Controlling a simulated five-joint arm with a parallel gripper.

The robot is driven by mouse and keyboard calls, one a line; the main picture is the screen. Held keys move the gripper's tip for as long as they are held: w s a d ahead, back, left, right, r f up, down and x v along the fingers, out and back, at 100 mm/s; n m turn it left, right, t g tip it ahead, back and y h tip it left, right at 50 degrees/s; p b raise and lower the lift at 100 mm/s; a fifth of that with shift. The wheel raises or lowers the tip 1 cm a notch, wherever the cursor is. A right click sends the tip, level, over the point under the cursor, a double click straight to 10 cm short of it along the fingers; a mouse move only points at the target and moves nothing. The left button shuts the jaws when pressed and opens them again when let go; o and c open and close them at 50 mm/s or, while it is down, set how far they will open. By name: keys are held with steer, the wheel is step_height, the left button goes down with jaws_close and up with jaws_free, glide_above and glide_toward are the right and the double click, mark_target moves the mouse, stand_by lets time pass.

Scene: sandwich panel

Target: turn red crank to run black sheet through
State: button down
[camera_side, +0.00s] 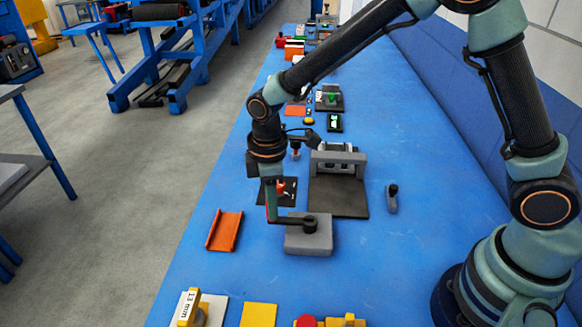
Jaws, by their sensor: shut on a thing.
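The crank (293,219) has a dark arm that runs left from a round hub on a grey block. At the left end of this arm stands an upright handle, of which only a red strip shows beside my finger. My gripper (271,208) points down and is shut on this handle; the fingers hide most of it. A grey roller frame (339,158) stands behind, to the right. A flat black sheet (338,198) or plate lies under and in front of the frame; I cannot tell whether it is between the rollers.
An orange tray (224,230) lies left of the grey block. A small grey piece with a dark knob (392,197) stands to the right. Yellow pieces and a red button (306,321) are at the near edge. More small stations stand farther back; the blue table is clear on the right.

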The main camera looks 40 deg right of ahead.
steer(key=shift+a+r, duration=0.1)
stand_by(0.6)
steer(key=s+a+n, duration=0.1)
steer(key=s+n, duration=0.8)
steer(key=n, duration=0.4)
steer(key=s+d+n, duration=0.4)
steer(key=d+n, duration=0.2)
steer(key=n, duration=0.7)
steer(key=shift+d, duration=0.25)
steer(key=shift+s+n, duration=0.1)
steer(key=shift+n, duration=0.2)
steer(key=c, duration=0.7)
jaws_free()
